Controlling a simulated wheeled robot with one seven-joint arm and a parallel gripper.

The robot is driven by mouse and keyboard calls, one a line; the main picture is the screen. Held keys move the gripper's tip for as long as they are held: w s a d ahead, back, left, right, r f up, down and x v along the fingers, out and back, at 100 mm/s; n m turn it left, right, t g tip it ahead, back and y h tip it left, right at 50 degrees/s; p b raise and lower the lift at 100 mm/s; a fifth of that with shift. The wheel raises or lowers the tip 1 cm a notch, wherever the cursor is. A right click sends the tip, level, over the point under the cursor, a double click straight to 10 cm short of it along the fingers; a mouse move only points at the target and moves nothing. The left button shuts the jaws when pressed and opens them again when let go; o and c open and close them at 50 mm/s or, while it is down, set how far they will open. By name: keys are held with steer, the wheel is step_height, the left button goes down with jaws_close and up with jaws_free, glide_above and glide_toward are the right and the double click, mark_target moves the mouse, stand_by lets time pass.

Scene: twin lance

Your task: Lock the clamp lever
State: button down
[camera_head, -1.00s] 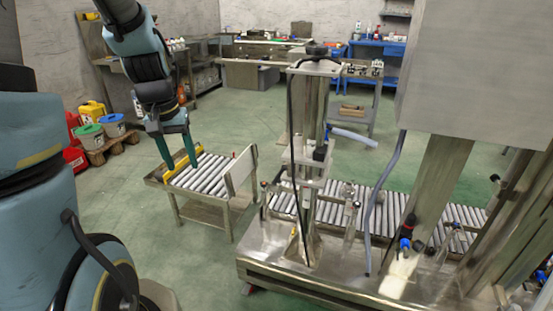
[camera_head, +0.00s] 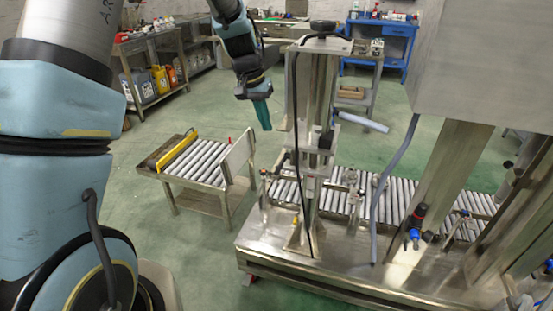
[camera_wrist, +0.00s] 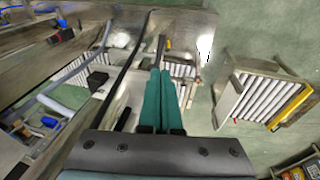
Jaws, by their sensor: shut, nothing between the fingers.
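My gripper (camera_head: 263,116) is at the left of the metal column (camera_head: 317,100) of the filling machine, raised above the floor and apart from the column in the head view. Its teal fingers are together and empty; in the wrist view the shut fingers (camera_wrist: 160,75) point toward the machine's base. A black block (camera_head: 325,142) sits on the column's bracket. A small dark handle (camera_head: 282,161) sticks out at the bracket's left, below the gripper. I cannot tell for certain which of these is the clamp lever, or its position.
A black hose (camera_head: 294,110) runs down beside the column. A roller conveyor (camera_head: 345,202) lies behind the machine's steel base (camera_head: 275,243). A small roller table (camera_head: 199,162) with a yellow bar stands to the left. Green floor is open between and behind.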

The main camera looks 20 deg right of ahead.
mark_target(279, 166)
steer(key=p+x, duration=0.4)
steer(key=x, duration=0.9)
steer(key=shift+d+f+p, duration=0.1)
steer(key=shift+f+p, duration=0.25)
steer(key=shift+f, duration=0.05)
steer(key=shift+s+f+b, duration=0.1)
steer(key=shift+b, duration=0.25)
